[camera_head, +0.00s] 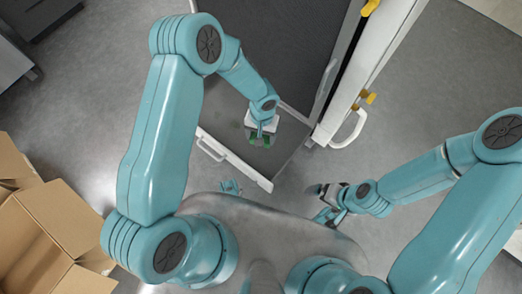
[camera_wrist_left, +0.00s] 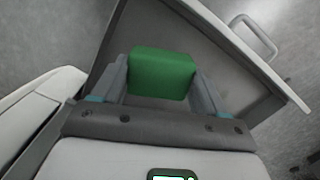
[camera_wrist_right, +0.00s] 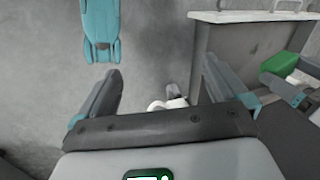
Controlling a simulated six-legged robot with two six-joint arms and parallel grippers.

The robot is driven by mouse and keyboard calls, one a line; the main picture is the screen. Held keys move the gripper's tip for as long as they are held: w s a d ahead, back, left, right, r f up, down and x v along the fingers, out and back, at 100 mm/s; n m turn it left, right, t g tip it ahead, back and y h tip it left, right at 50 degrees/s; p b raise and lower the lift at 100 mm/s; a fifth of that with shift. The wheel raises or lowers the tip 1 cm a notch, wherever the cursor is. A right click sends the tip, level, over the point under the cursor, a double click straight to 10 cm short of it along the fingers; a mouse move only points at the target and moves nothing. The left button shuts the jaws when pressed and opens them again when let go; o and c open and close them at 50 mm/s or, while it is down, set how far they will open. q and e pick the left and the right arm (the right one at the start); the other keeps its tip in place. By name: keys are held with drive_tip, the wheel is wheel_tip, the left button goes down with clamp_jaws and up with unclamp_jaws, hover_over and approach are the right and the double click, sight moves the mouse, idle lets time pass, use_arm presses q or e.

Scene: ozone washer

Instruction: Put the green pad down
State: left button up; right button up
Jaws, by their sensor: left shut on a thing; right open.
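The green pad (camera_wrist_left: 162,73) is a small block held between the fingers of my left gripper (camera_wrist_left: 160,88). In the head view the left gripper (camera_head: 262,134) reaches over a grey, white-rimmed drawer or tray (camera_head: 236,160), with bits of the green pad (camera_head: 253,140) showing beside its fingers. I cannot tell whether the pad touches the tray floor.
A white machine edge with a curved handle (camera_head: 350,132) and yellow parts (camera_head: 370,97) stands right of the tray. The tray has a handle (camera_head: 209,149) on its front. Open cardboard boxes (camera_head: 45,225) sit at the lower left. Bare grey floor (camera_head: 80,100) lies left of the tray.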

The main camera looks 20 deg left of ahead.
use_arm(q)
wheel_tip(320, 180, down, 12)
drive_tip(key=b, duration=0.3)
drive_tip(key=shift+w, duration=0.1)
wheel_tip(320, 180, down, 4)
drive_tip(key=shift+f+b, duration=0.1)
drive_tip(key=shift+b, duration=0.9)
use_arm(e)
drive_tip(key=shift+m, duration=0.3)
drive_tip(key=f, duration=0.3)
drive_tip(key=w+d+f, duration=0.1)
drive_tip(key=f, duration=0.1)
drive_tip(key=shift+d+f, duration=0.1)
use_arm(q)
drive_tip(key=o, duration=1.4)
use_arm(e)
drive_tip(key=shift+f, duration=0.15)
